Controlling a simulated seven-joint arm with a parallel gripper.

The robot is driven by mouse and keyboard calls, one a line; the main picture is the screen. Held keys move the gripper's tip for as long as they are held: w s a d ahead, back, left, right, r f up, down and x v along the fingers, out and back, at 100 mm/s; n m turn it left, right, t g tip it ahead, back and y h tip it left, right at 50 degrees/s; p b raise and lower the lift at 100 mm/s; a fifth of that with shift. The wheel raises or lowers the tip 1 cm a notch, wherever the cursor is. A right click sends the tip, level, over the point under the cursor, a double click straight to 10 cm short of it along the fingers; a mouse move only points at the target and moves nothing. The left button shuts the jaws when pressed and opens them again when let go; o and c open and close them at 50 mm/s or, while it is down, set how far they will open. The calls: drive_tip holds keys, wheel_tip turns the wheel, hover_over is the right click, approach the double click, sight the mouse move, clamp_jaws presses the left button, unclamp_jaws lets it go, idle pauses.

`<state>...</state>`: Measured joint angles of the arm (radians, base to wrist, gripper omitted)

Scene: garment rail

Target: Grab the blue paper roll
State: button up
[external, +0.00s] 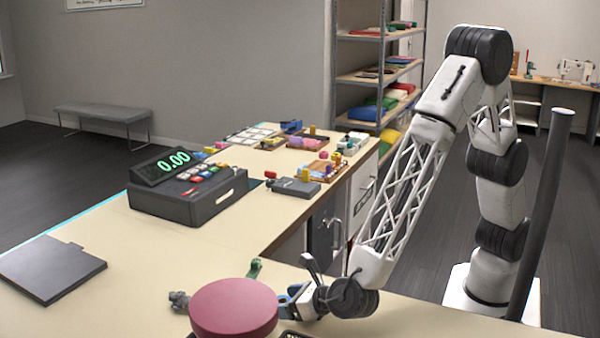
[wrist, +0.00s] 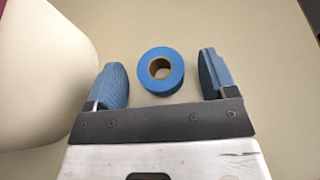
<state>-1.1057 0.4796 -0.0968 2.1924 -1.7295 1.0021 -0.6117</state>
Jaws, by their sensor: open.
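The blue paper roll (wrist: 160,87) lies on the pale surface in the wrist view, a short ring with a brown core around its open centre. My gripper (wrist: 160,68) is open, with one blue textured finger on each side of the roll. There is a visible gap between the roll and each finger. The roll sits between the fingers, towards their tips. In the external view my gripper (external: 288,301) is low over the near counter, beside a dark red round disc that partly hides it. I cannot make out the roll in that view.
The dark red disc (external: 233,307) stands close to my gripper. A large cream rounded object (wrist: 45,70) fills the left of the wrist view. A black cash register (external: 188,193) and a flat dark grey panel (external: 50,268) sit on the counter, with clear surface between them.

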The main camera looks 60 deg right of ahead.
drive_tip(key=shift+w+f, duration=0.1)
drive_tip(key=shift+w, duration=0.15)
idle(0.4)
drive_tip(key=c, duration=1)
drive_tip(key=shift+r, duration=5.2)
drive_tip(key=shift+f, duration=0.1)
